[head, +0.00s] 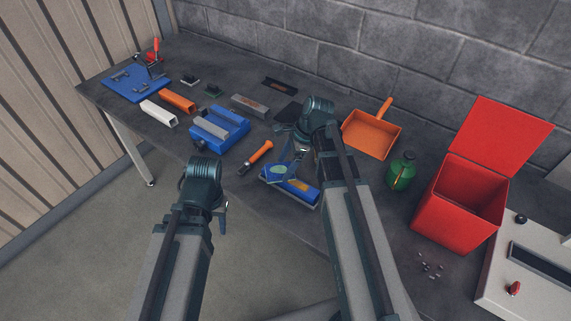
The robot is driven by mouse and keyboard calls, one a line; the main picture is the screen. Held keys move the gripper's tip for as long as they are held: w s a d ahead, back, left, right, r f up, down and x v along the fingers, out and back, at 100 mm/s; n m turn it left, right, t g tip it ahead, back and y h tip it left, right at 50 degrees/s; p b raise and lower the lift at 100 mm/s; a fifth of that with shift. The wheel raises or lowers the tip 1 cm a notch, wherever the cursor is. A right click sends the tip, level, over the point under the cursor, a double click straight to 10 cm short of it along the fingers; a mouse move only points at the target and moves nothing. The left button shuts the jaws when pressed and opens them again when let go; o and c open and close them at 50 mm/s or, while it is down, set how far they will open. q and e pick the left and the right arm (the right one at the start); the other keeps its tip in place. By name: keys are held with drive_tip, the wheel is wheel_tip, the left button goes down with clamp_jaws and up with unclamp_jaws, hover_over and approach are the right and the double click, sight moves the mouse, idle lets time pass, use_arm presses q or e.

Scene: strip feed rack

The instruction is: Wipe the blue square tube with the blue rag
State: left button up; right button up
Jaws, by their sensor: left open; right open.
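A long blue piece (302,191), which looks like the blue square tube, lies near the front edge of the bench, partly covered. A crumpled blue-green cloth (277,172), likely the blue rag, shows at its left end; I cannot tell whether they touch. My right gripper (296,154) is open just above and behind them, partly hidden by its own wrist. My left gripper (225,207) is open and empty in front of the bench, away from both, and mostly hidden behind its arm.
A blue fixture with a grey bar (212,128), an orange-handled tool (257,155), a white tube (158,114) and an orange tube (178,101) lie left. An orange dustpan (371,136), green bottle (401,172) and open red bin (450,222) stand right. A block wall closes the back.

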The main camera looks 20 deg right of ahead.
drive_tip(key=shift+c, duration=0.3)
drive_tip(key=c, duration=1)
drive_tip(key=shift+s+d+f, duration=0.1)
drive_tip(key=shift+s+d, duration=0.65)
drive_tip(key=shift+s, duration=0.2)
drive_tip(key=shift+s+d+f, duration=0.1)
drive_tip(key=shift+s+d, duration=0.6)
drive_tip(key=shift+s, duration=0.25)
drive_tip(key=shift+s, duration=0.1)
drive_tip(key=shift+s+d+r, duration=0.15)
drive_tip(key=shift+s+d, duration=1)
drive_tip(key=shift+s, duration=0.05)
drive_tip(key=shift+w+a+r, duration=0.1)
drive_tip(key=shift+w+a, duration=0.65)
drive_tip(key=shift+w, duration=0.2)
drive_tip(key=shift+w+a, duration=0.7)
drive_tip(key=shift+w, duration=0.2)
